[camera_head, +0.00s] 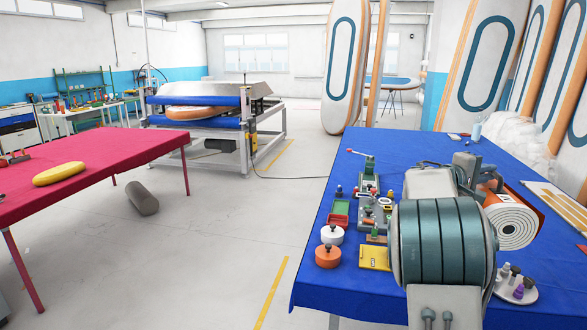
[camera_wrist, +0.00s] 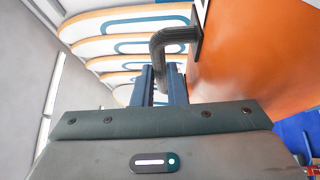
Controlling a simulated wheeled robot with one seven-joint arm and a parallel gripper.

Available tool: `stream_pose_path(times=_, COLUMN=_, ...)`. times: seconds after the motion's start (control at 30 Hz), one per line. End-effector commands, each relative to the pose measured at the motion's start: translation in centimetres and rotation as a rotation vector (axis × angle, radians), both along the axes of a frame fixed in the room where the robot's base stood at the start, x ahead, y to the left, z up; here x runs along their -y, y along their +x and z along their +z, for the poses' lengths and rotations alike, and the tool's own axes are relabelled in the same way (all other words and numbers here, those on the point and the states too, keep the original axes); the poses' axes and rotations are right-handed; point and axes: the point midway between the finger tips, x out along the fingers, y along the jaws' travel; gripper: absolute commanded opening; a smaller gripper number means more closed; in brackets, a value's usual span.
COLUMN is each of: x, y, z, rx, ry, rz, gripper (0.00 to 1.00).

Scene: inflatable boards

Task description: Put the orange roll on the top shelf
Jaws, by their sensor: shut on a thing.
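In the head view my arm hides part of the roll and most of the gripper. I cannot identify the top shelf in either view.
The blue table (camera_head: 335,285) holds tools, tins and small trays left of my arm, and a bottle holder (camera_head: 517,288) at the right. Tall boards (camera_head: 480,60) stand behind. A red table (camera_head: 110,155) is at left; the floor between is mostly clear, with a grey roll (camera_head: 142,197).

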Motion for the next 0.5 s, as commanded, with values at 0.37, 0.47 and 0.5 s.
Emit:
stream_pose_path(times=0.37, x=-8.9, y=-2.9, z=-11.0, rx=-0.008, ry=-0.002, rz=0.100, gripper=0.00)
stream_pose_path(times=0.47, x=-12.1, y=-4.0, z=-15.1, rx=-0.012, ry=-0.003, rz=0.135, gripper=0.00)
stream_pose_path(times=0.5, x=-13.4, y=-4.4, z=-16.8, rx=-0.012, ry=-0.003, rz=0.149, gripper=0.00)
